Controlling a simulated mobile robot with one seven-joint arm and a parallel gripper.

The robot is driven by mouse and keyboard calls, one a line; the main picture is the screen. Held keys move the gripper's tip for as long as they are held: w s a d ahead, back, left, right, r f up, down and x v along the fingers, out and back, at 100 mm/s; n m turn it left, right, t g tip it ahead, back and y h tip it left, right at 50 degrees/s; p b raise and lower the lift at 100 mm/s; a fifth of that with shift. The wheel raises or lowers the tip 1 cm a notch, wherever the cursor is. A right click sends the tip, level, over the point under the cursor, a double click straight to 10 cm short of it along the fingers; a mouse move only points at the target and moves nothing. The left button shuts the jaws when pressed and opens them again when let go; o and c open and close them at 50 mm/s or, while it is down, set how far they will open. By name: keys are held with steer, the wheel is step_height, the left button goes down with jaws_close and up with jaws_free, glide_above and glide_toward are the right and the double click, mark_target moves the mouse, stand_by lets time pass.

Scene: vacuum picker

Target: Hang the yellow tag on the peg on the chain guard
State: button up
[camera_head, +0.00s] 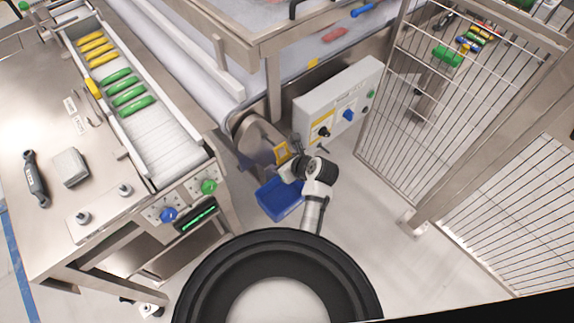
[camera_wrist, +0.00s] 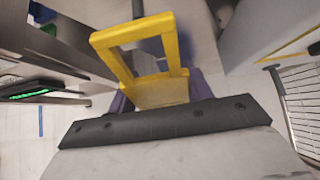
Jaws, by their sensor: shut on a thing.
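The yellow tag (camera_head: 281,152) is a flat piece with a large rectangular opening. My gripper (camera_head: 288,164) is shut on its lower solid end. In the wrist view the tag (camera_wrist: 156,94) stands out from between the purple fingers, with its open frame pointing away from my gripper. The grey rounded chain guard (camera_head: 253,134) is at the conveyor's end, close to the tag on its left in the head view. I cannot make out the peg clearly, nor whether the tag touches the guard.
A grey control box (camera_head: 335,100) with knobs stands just right of and behind the tag. A blue bin (camera_head: 280,199) is on the floor below my gripper. A steel table (camera_head: 50,130) is at left, a wire fence (camera_head: 400,120) at right.

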steer(key=shift+w+a+f, duration=0.2)
steer(key=shift+w+a, duration=0.3)
steer(key=shift+w, duration=0.2)
steer(key=shift+w+a+f, duration=0.2)
steer(key=shift+w+a, duration=0.3)
steer(key=shift+w, duration=0.15)
steer(key=shift+w+a+f, duration=0.2)
steer(key=shift+w+a, duration=0.3)
steer(key=shift+w, duration=0.2)
steer(key=o, duration=1.1)
steer(key=shift+c, duration=0.2)
steer(key=b+v, duration=0.2)
steer(key=v, duration=1.1)
steer(key=shift+s+r, duration=0.25)
steer(key=shift+r, duration=0.05)
steer(key=shift+d, duration=0.1)
